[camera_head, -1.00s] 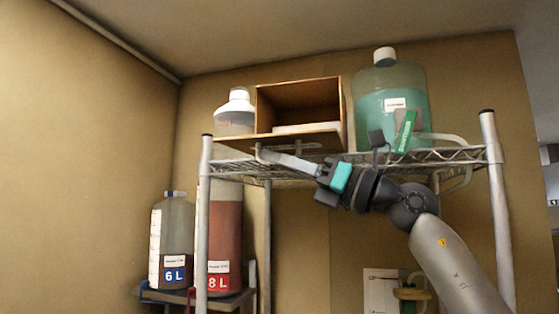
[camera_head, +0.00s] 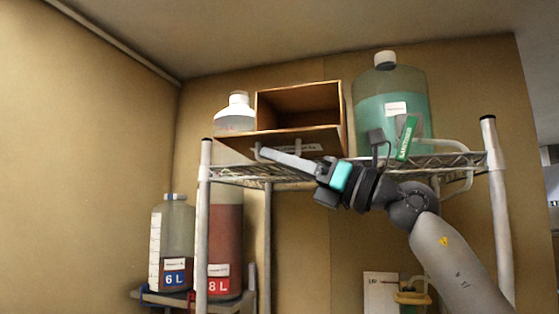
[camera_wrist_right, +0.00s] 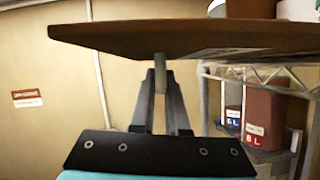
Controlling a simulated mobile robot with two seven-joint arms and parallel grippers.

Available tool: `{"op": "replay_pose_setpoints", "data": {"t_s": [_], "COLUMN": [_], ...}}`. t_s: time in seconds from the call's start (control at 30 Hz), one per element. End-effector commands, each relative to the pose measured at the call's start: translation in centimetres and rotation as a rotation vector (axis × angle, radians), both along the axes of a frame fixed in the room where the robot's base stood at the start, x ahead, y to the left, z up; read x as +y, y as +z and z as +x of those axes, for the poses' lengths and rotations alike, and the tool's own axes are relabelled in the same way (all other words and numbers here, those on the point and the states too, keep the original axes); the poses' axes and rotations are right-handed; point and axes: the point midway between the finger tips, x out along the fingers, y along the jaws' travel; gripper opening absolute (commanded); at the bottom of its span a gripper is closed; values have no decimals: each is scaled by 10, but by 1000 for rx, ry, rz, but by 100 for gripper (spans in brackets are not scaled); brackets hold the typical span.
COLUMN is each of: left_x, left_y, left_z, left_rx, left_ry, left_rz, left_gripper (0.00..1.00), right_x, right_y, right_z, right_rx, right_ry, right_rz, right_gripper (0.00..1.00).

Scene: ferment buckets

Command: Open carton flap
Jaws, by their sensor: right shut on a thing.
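The carton (camera_head: 297,98) is an open-fronted brown box on the top wire shelf, its dark inside facing me. Its flap (camera_head: 325,139) hangs from the lower front edge, tilted out towards me, with a pale label on its face. In the wrist view, the flap (camera_wrist_right: 110,40) is a brown panel just above the fingers. My right gripper (camera_head: 262,151) reaches in from the right below the flap. It is shut on a small pale handle (camera_wrist_right: 160,66) under the flap, seen between the fingertips in the wrist view. My left gripper is not in view.
A large teal jug (camera_head: 392,88) stands right of the carton, a white-capped bottle (camera_head: 235,112) left. The wire shelf (camera_head: 240,172) runs beneath, with posts at both sides. Lower left are buckets marked 6 L (camera_head: 174,240) and 8 L (camera_head: 222,235).

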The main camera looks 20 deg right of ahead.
Motion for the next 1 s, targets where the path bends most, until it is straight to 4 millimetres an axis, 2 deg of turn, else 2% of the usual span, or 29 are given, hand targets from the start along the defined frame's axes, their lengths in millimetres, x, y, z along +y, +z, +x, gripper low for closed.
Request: {"op": "replay_pose_setpoints", "data": {"t_s": [0.03,0.2,0.57,0.6,0.83,0.87,1.0], "left_x": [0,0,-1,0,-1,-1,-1], "left_y": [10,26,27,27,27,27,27], "left_z": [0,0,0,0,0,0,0], "left_rx": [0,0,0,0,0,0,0], "left_ry": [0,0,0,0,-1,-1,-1], "left_rz": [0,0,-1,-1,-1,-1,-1], "left_gripper": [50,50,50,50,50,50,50], "right_x": [0,1,1,1,1,1,1], "right_y": [12,30,31,31,31,31,31], "right_z": [-2,-3,-3,-3,-3,-3,-2], "right_rx": [-3,-2,-2,-2,-2,-2,-1], "right_ry": [0,1,3,3,2,2,1], "right_rz": [2,4,6,6,4,4,4], "right_gripper": [0,0,0,13,39,42,42]}}
